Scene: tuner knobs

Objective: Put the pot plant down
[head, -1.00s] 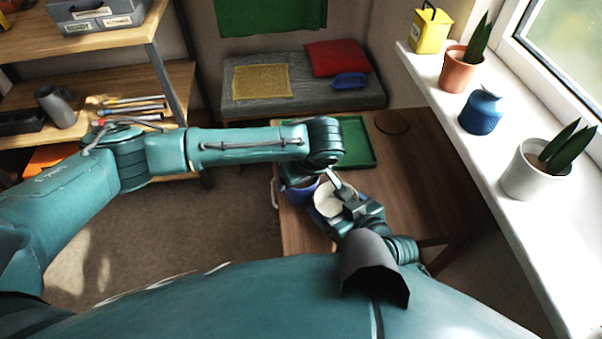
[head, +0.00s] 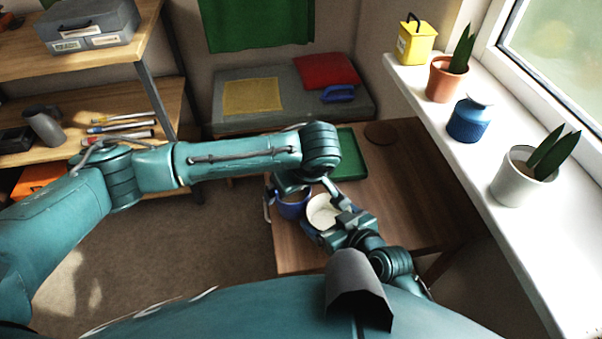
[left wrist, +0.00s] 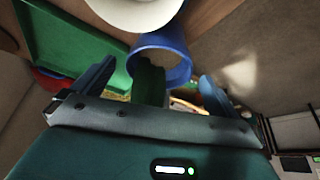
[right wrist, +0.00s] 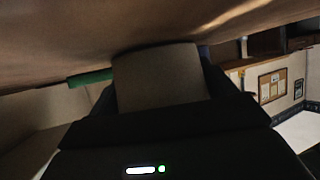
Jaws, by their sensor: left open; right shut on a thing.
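A blue pot (head: 294,208) with a brown inside is at the near left of the wooden table. In the left wrist view the blue pot (left wrist: 172,60) has a green leaf (left wrist: 148,82) pointing toward my palm. My left gripper (left wrist: 156,76) is open, its fingers apart on either side of the pot; my arm partly covers it in the head view. A cream round pot (head: 322,212) is right beside the blue pot. My right gripper (head: 342,216) is shut on the cream pot, which fills its jaws in the right wrist view (right wrist: 160,78). I cannot tell whether either pot touches the table.
A green tray (head: 352,160) and a brown round mat (head: 381,133) lie farther back on the table (head: 420,190). The table's right part is clear. On the white windowsill (head: 455,178) stand a yellow tin, a terracotta potted plant, a blue vase and a white potted plant.

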